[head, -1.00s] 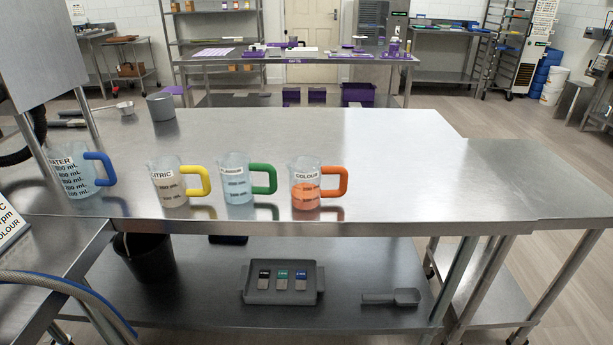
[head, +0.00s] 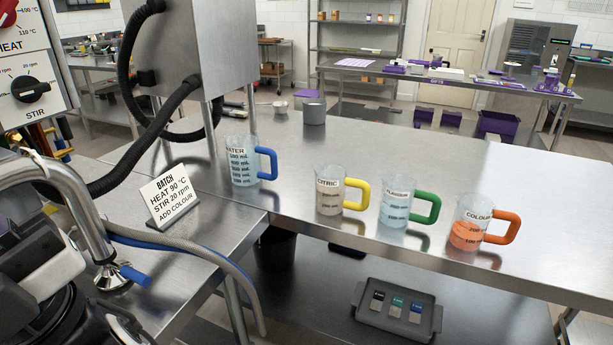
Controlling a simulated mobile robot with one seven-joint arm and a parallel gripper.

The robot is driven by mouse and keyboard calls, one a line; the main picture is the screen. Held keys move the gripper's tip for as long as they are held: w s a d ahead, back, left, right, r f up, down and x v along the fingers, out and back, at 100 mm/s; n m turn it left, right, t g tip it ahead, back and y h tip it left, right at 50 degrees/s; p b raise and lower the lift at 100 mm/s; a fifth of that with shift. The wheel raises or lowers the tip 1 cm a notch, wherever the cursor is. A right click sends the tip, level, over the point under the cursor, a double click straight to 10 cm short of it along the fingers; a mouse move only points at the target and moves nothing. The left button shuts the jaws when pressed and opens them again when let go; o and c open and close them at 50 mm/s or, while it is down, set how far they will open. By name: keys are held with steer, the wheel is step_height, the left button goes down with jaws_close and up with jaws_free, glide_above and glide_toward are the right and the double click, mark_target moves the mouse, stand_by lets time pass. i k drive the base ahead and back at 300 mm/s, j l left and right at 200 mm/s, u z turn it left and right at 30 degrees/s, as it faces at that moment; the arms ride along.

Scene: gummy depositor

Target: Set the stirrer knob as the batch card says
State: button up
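The stirrer knob (head: 31,89) is a black knob on a white panel marked STIR, at the left edge in the head view. A 20 rpm mark shows above it and another rpm mark at its left. Its handle lies roughly level, but I cannot tell which mark it points to. The batch card (head: 174,199) stands tilted on the steel bench and reads HEAT 90 °C, STIR 20 rpm, ADD COLOUR. My gripper is not discernible in this view.
Above is a red HEAT knob (head: 8,14), cut off by the frame edge. A chrome pipe (head: 85,205) and dark, white-patched parts fill the lower left below the panel. Black hoses (head: 150,150) hang nearby. Water, citric, flavour and colour jugs stand on the right-hand bench (head: 330,160).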

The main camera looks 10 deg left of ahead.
mark_target(26, 89)
steer(key=j, duration=0.25)
steer(key=i+l, duration=0.2)
steer(key=l, duration=0.15)
steer(key=i+l, duration=0.4)
steer(key=l, duration=0.25)
steer(key=i+l+u, duration=0.1)
steer(key=l+u, duration=0.15)
steer(key=u, duration=0.15)
steer(key=i+l+u, duration=0.1)
steer(key=l+u, duration=0.25)
steer(key=j+u, duration=0.1)
steer(key=u, duration=0.35)
steer(key=i+u, duration=0.1)
steer(key=u, duration=0.35)
steer(key=j+u, duration=0.15)
steer(key=u, duration=0.3)
steer(key=i+u, duration=0.4)
